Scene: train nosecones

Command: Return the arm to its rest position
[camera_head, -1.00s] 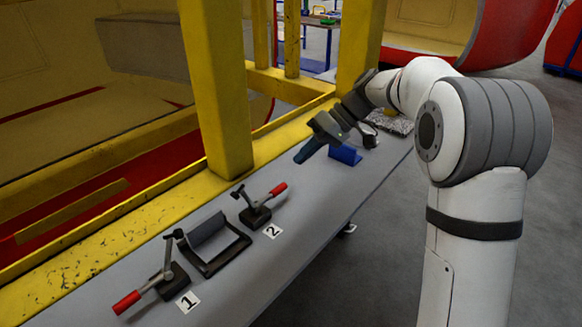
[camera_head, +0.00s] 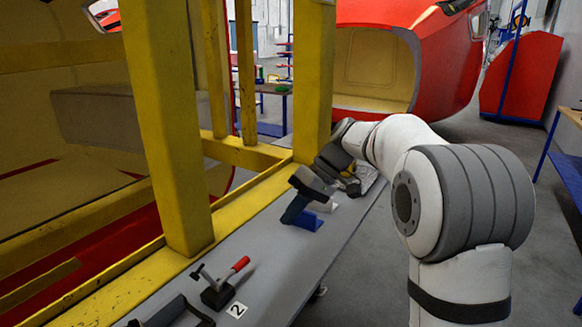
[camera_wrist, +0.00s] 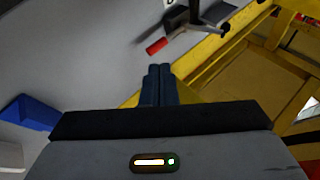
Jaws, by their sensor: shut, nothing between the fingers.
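My gripper (camera_head: 292,211) is at the far end of the grey bench, beside the yellow frame, with its blue-grey fingers pointing down and to the left. In the wrist view the two fingers (camera_wrist: 158,85) lie together, shut with nothing between them. My white and grey arm reaches in from the right side of the head view and bends down toward the bench. Whether the fingertips touch the bench cannot be told.
A blue block (camera_head: 308,222) stands on the bench (camera_head: 262,257) close by my gripper. A red-handled clamp (camera_head: 218,288) marked 2 stands nearer. Yellow posts (camera_head: 168,130) line the left side. Grey floor (camera_head: 365,275) lies open right of the bench.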

